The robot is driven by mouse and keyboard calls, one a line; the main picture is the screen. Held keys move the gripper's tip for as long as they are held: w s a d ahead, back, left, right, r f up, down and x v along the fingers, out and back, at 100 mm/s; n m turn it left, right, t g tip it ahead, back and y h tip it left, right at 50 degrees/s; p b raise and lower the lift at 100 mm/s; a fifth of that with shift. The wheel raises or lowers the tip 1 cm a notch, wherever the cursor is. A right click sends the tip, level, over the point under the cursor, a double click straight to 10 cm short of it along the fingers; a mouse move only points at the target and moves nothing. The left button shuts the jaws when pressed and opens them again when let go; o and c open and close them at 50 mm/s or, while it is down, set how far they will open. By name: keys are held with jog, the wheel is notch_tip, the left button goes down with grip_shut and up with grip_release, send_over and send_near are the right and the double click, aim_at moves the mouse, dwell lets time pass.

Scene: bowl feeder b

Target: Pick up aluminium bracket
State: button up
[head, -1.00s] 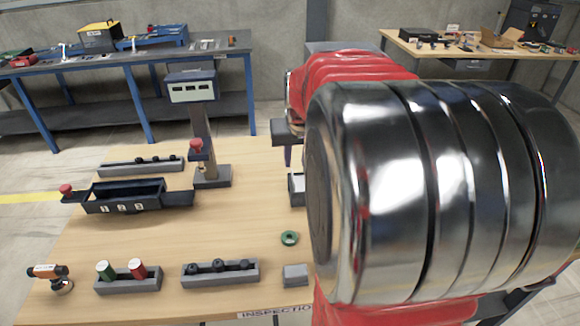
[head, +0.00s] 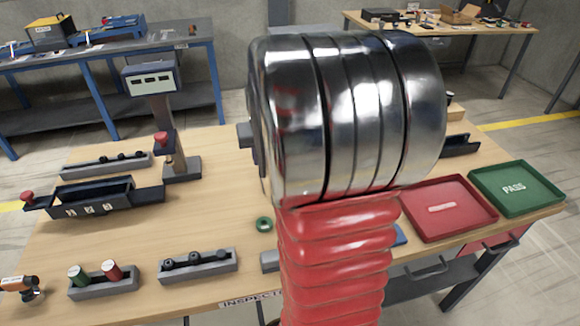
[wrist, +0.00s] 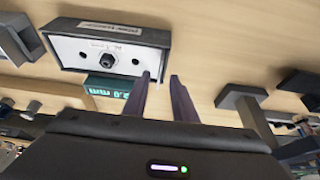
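I cannot pick out the aluminium bracket for certain in either view. A plain grey block (head: 270,261) at the front of the bench, partly behind my arm, is too hidden to name. My gripper (wrist: 160,77) shows in the wrist view with its two dark fingers apart and nothing between them. The fingertips appear close to the edge of a dark-framed box with a white panel (wrist: 108,52) and a black knob; I cannot tell whether they touch it. In the head view my arm hides the gripper and the middle of the bench.
A red tray (head: 449,208) and a green PASS tray (head: 517,187) lie at the bench's right end. A gauge stand (head: 158,110), a dark numbered bin (head: 93,197) and a rack of black parts (head: 197,265) stand left. A green ring (head: 264,224) lies near my arm.

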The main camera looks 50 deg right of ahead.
jog(key=shift+x, duration=1.45)
grip_shut()
